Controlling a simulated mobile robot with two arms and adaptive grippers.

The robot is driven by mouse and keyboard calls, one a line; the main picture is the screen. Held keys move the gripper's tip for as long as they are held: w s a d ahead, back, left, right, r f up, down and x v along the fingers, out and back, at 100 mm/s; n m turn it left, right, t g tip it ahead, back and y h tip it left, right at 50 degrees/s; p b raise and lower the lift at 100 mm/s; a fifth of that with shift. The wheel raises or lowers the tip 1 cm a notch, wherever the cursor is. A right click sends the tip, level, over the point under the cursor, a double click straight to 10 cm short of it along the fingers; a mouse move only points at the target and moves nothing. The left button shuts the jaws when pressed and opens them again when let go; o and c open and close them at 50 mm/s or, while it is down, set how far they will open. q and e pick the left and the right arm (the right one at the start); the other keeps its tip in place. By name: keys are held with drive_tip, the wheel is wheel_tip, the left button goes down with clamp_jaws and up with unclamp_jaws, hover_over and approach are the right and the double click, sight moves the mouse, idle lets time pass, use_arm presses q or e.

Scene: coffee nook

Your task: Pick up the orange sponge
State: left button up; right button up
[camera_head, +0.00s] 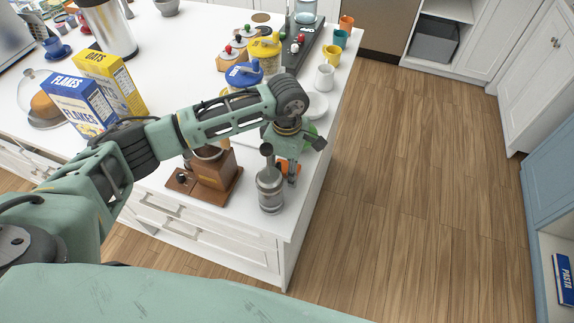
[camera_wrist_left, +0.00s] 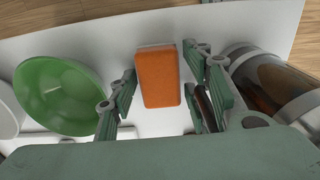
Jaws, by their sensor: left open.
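The orange sponge (camera_wrist_left: 159,77) lies on the white countertop in the left wrist view, seen from above as an upright block shape. In the head view only small orange parts of the sponge (camera_head: 283,167) show beneath my left arm. My left gripper (camera_wrist_left: 160,95) is open, with one finger on each side of the sponge in the wrist view. A gap shows at its left side; the right finger looks close, and I cannot tell whether it touches. In the head view the gripper (camera_head: 289,172) points down over the counter near its right edge. My right gripper is not in view.
A jar with a grey lid (camera_head: 270,190) stands close beside the gripper; it also shows in the wrist view (camera_wrist_left: 272,82). A green bowl (camera_wrist_left: 62,95) is on the other side. A wooden grinder (camera_head: 212,182) stands left of the jar. Cereal boxes (camera_head: 80,105) stand farther left.

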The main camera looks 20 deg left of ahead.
sight(287, 167)
use_arm(q)
drive_tip(key=shift+f, duration=0.2)
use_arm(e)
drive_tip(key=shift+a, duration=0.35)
use_arm(q)
drive_tip(key=c, duration=0.6)
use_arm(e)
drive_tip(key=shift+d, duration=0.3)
use_arm(q)
drive_tip(key=shift+w+r, duration=0.1)
drive_tip(key=shift+c, duration=0.2)
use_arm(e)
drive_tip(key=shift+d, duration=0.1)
use_arm(q)
drive_tip(key=shift+r, duration=0.2)
wheel_tip(287, 167, up, 18)
drive_tip(key=b, duration=0.6)
drive_tip(key=shift+f, duration=0.2)
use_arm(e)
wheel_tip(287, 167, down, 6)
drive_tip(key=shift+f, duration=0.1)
